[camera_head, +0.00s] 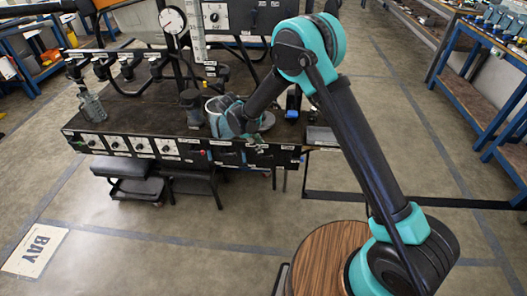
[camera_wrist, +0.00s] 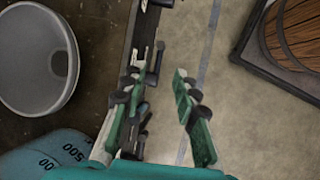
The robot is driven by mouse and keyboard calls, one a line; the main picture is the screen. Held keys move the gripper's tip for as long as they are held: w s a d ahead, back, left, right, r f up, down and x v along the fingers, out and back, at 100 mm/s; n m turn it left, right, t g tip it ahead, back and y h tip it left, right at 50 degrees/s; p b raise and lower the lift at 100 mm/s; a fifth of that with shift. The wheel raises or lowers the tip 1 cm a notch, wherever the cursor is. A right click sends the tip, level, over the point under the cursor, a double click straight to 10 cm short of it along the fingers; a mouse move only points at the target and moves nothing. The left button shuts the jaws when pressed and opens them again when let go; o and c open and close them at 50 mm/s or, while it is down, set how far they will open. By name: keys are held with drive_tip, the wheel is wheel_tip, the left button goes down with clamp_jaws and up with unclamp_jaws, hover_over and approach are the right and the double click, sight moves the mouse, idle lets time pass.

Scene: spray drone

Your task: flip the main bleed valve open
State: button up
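My gripper (camera_wrist: 158,84) is open in the wrist view, with two green-and-black fingers apart and nothing between them. The panel edge (camera_wrist: 140,20) with several small black levers (camera_wrist: 155,62) lies beside and partly behind the left finger. I cannot tell which lever is the main bleed valve, and no label is readable. In the head view, my gripper is over the front edge of the dark workbench (camera_head: 140,108), near its right end. There my wrist hides part of the front panel (camera_head: 130,146), and the fingertips are not clear.
A round grey dish (camera_wrist: 25,80) and a blue-grey container marked 500 (camera_wrist: 45,155) are left of my gripper. A gauge (camera_head: 172,20) stands at the back of the bench. Open floor (camera_head: 160,265) lies in front; blue-framed shelving (camera_head: 470,85) is at right.

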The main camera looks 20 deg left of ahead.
drive_tip(key=v, duration=0.3)
drive_tip(key=shift+a+r, duration=0.1)
drive_tip(key=shift+r, duration=0.1)
drive_tip(key=d+r+m+y, duration=0.1)
drive_tip(key=d+r+m, duration=0.25)
drive_tip(key=d, duration=0.65)
drive_tip(key=w+d+r+m+g+y, duration=0.1)
drive_tip(key=d+r+m, duration=0.25)
drive_tip(key=d, duration=0.65)
drive_tip(key=d+r+m, duration=0.2)
drive_tip(key=d+r, duration=0.3)
drive_tip(key=d, duration=0.5)
drive_tip(key=s+d+f+m+t+y, duration=0.1)
drive_tip(key=s+d+m+t+y, duration=0.1)
drive_tip(key=s+d+m, duration=0.9)
drive_tip(key=s+d, duration=0.6)
drive_tip(key=d, duration=0.2)
drive_tip(key=shift+d, duration=0.2)
